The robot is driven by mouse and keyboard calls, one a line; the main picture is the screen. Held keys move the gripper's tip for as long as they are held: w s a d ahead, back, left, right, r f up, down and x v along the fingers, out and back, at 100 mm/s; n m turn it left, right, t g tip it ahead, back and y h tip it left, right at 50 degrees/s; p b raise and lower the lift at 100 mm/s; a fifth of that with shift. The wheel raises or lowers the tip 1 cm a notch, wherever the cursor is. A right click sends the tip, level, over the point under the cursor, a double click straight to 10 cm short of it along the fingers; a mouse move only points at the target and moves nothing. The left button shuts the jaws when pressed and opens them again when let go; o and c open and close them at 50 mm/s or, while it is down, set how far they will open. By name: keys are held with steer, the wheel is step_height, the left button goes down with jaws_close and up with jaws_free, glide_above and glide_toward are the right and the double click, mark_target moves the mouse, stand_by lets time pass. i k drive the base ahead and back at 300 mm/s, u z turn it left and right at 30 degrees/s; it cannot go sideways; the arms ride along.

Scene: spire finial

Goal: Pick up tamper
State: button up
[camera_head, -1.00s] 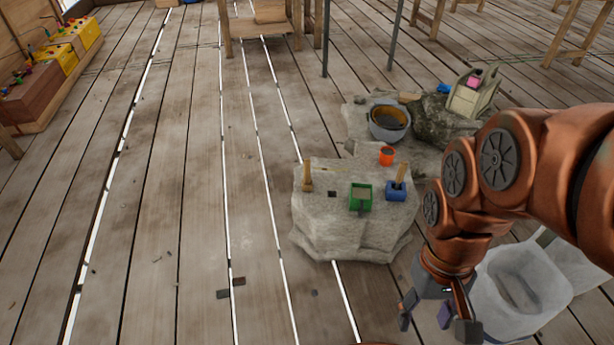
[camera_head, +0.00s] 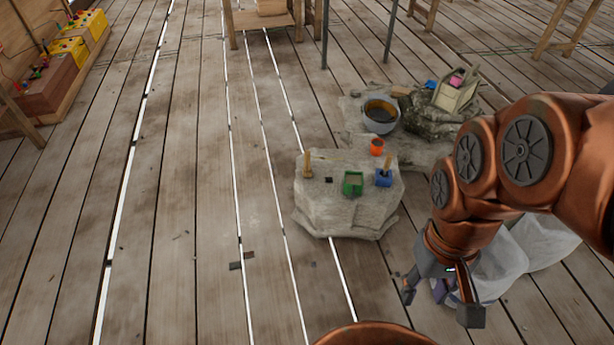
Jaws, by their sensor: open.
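A small upright tool with a wooden handle (camera_head: 308,164) stands at the back left of the pale stone block (camera_head: 345,213); it looks like the tamper. A second wooden handle (camera_head: 388,163) rises from a blue container (camera_head: 383,179) on the block's right side, and I cannot tell what tool it belongs to. A green container (camera_head: 352,184) sits between them, nearer the front edge. My gripper (camera_head: 440,300) is open and points down at the lower right, in front and to the right of the block.
An orange cup (camera_head: 377,147) and a grey bucket (camera_head: 381,117) stand behind the block, with dark rock (camera_head: 432,117) to their right. White sacks (camera_head: 500,262) lie beside and behind my gripper. The plank floor left of the block is mostly clear.

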mark_target(307, 173)
steer(key=u, duration=1.6)
steer(key=i, duration=2.15)
steer(key=z, duration=1)
steer(key=i, duration=0.6)
steer(key=z, duration=0.7)
